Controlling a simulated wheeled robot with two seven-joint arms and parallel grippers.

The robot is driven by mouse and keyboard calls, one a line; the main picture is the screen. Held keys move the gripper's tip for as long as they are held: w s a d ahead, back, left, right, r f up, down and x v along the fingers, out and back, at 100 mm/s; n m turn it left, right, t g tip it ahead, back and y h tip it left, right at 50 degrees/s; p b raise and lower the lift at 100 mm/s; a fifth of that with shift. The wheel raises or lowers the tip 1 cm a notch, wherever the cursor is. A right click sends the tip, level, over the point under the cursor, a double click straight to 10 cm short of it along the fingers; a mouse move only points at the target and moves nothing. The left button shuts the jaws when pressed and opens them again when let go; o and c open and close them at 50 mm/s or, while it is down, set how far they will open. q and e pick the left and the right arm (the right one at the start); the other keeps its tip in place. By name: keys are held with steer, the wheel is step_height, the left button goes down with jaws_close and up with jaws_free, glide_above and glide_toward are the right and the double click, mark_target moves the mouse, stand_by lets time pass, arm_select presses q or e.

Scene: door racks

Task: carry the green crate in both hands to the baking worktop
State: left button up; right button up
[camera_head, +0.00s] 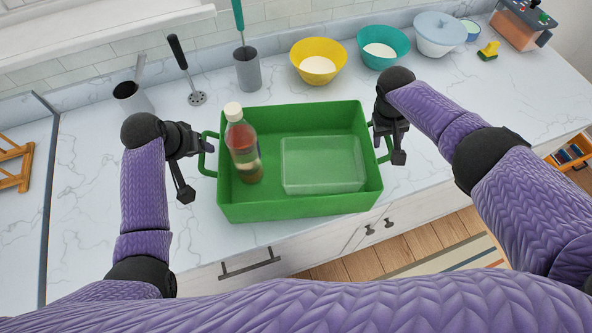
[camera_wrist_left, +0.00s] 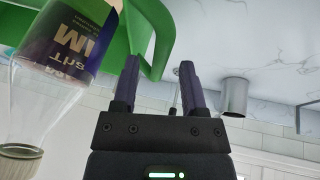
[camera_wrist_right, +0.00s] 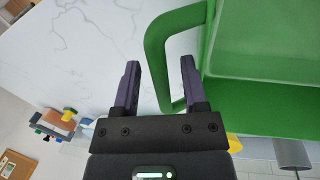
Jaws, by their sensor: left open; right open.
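The green crate (camera_head: 300,209) sits on the marble worktop near its front edge, with a bottle (camera_head: 243,150) and a clear lidded box (camera_head: 323,165) inside. My left gripper (camera_head: 196,170) is open at the crate's left handle (camera_head: 203,158); in the left wrist view the handle (camera_wrist_left: 161,40) reaches the fingertips, but I cannot tell if it is between them. My right gripper (camera_head: 391,141) is open at the right handle (camera_head: 386,155); in the right wrist view that handle (camera_wrist_right: 156,58) lies close to the fingers, mostly beyond them. The bottle (camera_wrist_left: 62,50) also shows upside down in the left wrist view.
The worktop is clear at right (camera_head: 490,100).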

steer(key=shift+a+r, duration=0.1)
steer(key=shift+r, duration=0.2)
arm_select(q)
steer(key=v, duration=0.9)
steer(key=shift+r, duration=0.25)
arm_select(e)
step_height(320, 180, up, 11)
steer(key=a, duration=0.2)
